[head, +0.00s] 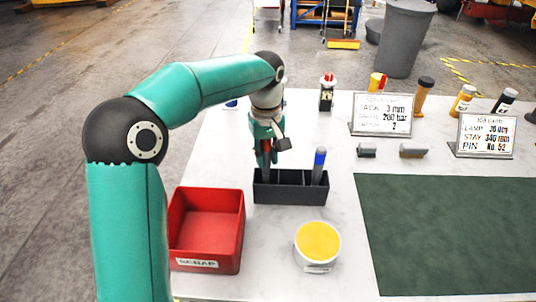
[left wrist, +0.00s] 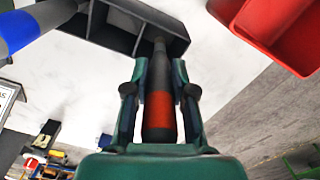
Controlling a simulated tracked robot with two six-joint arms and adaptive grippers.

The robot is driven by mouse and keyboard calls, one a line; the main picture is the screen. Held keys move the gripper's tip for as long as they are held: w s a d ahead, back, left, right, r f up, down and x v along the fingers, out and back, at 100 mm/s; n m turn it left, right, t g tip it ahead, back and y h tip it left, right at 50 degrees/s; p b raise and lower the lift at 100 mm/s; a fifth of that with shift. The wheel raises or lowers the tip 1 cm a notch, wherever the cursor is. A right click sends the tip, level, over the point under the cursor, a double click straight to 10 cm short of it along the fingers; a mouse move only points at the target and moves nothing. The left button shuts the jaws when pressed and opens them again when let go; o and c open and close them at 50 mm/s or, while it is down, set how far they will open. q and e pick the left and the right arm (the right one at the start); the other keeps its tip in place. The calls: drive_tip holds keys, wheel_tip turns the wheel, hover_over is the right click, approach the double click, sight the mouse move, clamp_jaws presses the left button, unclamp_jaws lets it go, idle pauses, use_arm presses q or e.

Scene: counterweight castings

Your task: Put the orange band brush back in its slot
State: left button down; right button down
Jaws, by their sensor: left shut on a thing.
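The orange band brush (left wrist: 158,112) is dark with an orange-red band. My left gripper (head: 266,153) is shut on it, with a finger on each side of the band in the left wrist view (left wrist: 159,92). The brush is roughly upright above the left end compartment of the dark slotted rack (head: 290,192). Its narrow lower end meets the rack's end compartment in the left wrist view (left wrist: 178,48); I cannot tell how deep it reaches. A blue-banded brush (head: 319,166) stands in the right end compartment. The middle of the rack looks empty. My right gripper is not in view.
A red scrap bin (head: 208,262) stands left of and in front of the rack. A round tub with a yellow top (head: 318,241) is in front. A green mat (head: 450,235) lies right. Signs (head: 382,114) and several bottles stand behind.

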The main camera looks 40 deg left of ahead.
sight(267, 172)
use_arm(q)
drive_tip(key=shift+f+b, duration=1.1)
drive_tip(key=shift+f, duration=0.6)
drive_tip(key=c, duration=0.9)
unclamp_jaws()
drive_tip(key=shift+r, duration=0.1)
wheel_tip(267, 172, up, 12)
drive_tip(key=shift+a+f, duration=0.1)
